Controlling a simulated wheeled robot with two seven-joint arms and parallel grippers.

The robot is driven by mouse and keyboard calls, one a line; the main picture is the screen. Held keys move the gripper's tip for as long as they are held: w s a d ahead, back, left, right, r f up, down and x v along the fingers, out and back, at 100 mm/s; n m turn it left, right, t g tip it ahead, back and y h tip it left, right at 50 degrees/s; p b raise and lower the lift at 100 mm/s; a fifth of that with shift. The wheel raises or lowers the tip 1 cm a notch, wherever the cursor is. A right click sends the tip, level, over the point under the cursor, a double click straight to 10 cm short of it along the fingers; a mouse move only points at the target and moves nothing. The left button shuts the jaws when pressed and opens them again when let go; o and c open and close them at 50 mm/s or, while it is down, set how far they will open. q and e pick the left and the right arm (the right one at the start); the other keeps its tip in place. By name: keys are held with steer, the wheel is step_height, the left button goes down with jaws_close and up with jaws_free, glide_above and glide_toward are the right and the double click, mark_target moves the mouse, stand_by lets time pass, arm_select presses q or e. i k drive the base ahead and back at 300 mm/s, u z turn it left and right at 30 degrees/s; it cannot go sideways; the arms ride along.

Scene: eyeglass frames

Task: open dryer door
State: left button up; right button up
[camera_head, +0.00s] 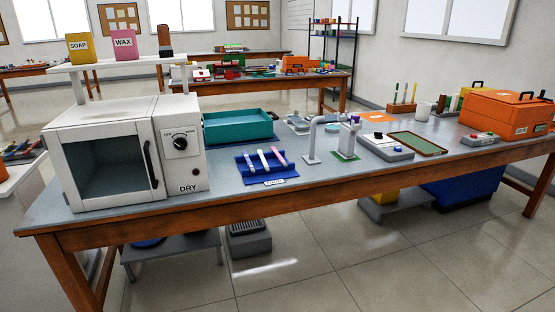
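The dryer is a white box (182,112) marked DRY at the left end of the workbench. Its door (108,170) has a dark glass window and looks closed. A black curved handle (150,164) runs upright along the door's right edge. A black knob (180,141) sits on the panel to the right of the door. Neither of my grippers shows in the head view, so I cannot see where they are relative to the handle.
A white shelf (120,63) with soap and wax boxes stands behind the dryer. A blue rack (268,178) with several coloured sticks and a teal tray (238,127) are right of it. An orange toolbox (505,115) is at the far right. Floor in front is clear.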

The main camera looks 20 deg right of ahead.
mark_target(53, 140)
steer(key=z, duration=0.35)
steer(key=i, duration=1.15)
steer(key=z, duration=0.05)
